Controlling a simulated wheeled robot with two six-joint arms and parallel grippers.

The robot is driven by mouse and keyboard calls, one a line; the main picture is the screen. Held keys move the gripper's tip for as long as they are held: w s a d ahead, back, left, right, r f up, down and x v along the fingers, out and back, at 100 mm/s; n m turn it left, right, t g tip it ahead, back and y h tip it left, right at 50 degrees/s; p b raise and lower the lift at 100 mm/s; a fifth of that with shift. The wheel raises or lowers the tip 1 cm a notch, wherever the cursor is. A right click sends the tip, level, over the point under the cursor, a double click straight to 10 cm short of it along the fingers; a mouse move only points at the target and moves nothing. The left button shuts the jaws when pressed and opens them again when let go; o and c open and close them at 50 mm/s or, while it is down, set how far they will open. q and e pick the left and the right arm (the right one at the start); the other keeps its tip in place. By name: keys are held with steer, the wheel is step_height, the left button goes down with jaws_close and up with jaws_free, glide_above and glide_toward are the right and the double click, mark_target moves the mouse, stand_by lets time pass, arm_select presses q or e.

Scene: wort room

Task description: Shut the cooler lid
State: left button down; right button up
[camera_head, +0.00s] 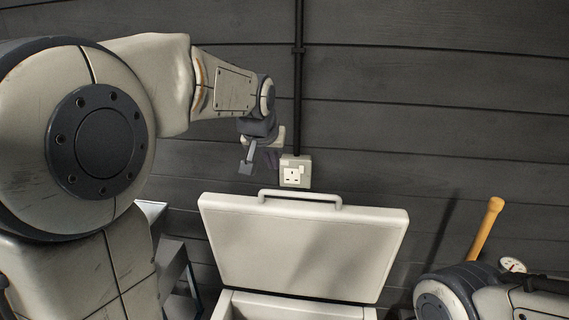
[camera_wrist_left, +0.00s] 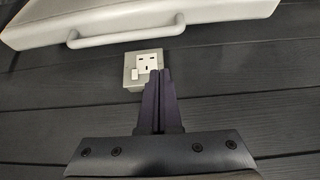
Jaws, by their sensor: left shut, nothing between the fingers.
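The cooler lid (camera_head: 300,245) is white and stands open, tilted up, in the head view. A handle (camera_head: 300,196) runs along its top edge. The cooler body (camera_head: 295,306) shows only its rim below the lid, cut off by the bottom of the picture. My left gripper (camera_head: 258,160) is shut and empty, above and a little left of the lid's handle, near the wall. In the left wrist view its two dark fingers (camera_wrist_left: 161,90) are together, and the lid (camera_wrist_left: 150,14) with its handle (camera_wrist_left: 125,38) lies across the top. My right gripper is not in view.
A wall socket (camera_head: 295,172) is on the dark plank wall (camera_head: 450,110) just behind the lid's handle, close to my left gripper. A vertical dark pipe (camera_head: 298,80) runs up from it. A wooden handle (camera_head: 485,228) and a small gauge (camera_head: 512,265) stand at the right.

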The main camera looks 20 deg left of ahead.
arm_select(q)
steer(key=a+r, duration=0.1)
steer(key=a, duration=0.1)
steer(key=p, duration=0.4)
glide_above(271, 200)
step_height(271, 200, down, 8)
steer(key=shift+f, duration=0.2)
steer(key=shift+s+d+f, duration=0.1)
steer(key=shift+s+f, duration=0.1)
steer(key=shift+s, duration=0.2)
steer(key=shift+f, duration=0.1)
